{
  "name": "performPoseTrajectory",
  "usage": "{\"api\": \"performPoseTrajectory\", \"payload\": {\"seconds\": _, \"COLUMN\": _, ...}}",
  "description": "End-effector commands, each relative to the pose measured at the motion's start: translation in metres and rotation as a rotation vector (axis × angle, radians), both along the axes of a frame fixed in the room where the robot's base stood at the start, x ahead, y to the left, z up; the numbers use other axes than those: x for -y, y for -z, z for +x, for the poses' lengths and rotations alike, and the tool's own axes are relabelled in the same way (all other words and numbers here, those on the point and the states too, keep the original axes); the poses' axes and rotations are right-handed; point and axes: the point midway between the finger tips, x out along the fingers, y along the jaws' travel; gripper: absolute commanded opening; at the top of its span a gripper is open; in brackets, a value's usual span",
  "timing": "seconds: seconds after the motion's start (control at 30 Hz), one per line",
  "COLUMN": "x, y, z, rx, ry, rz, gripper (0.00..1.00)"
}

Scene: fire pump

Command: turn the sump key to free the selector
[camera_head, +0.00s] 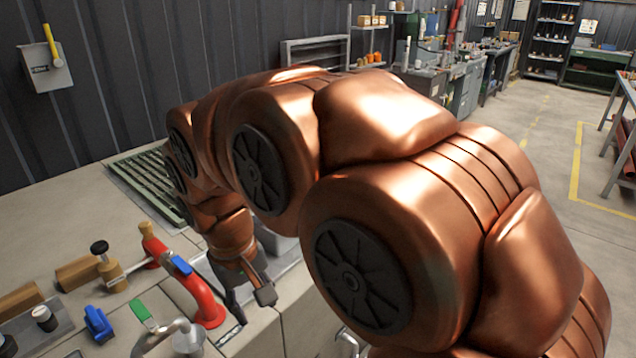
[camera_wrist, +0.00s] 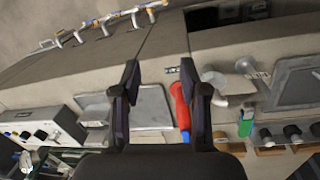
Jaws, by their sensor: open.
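The red pipe (camera_wrist: 181,103) shows beside the right finger in the wrist view. A plate with black knobs (camera_head: 40,320) is at lower left. I cannot tell which part is the sump key or selector.
A green-handled tap (camera_head: 143,312), a blue fitting (camera_head: 98,323) and a black knob on a brass stem (camera_head: 100,248) crowd the left counter. A grey wall box with a yellow lever (camera_head: 52,45) hangs behind.

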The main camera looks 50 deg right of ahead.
Motion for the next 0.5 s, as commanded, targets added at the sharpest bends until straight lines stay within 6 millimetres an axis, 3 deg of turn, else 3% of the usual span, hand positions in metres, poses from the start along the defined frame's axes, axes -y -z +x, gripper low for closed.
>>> {"api": "performPoseTrajectory", "payload": {"seconds": 0.1, "x": 0.022, "y": -0.007, "z": 0.046, "rx": 0.038, "ry": 0.054, "rz": -0.038, "gripper": 0.44}}
{"api": "performPoseTrajectory", "payload": {"seconds": 0.5, "x": 0.102, "y": -0.029, "z": 0.178, "rx": 0.161, "ry": 0.242, "rz": -0.165, "gripper": 0.44}}
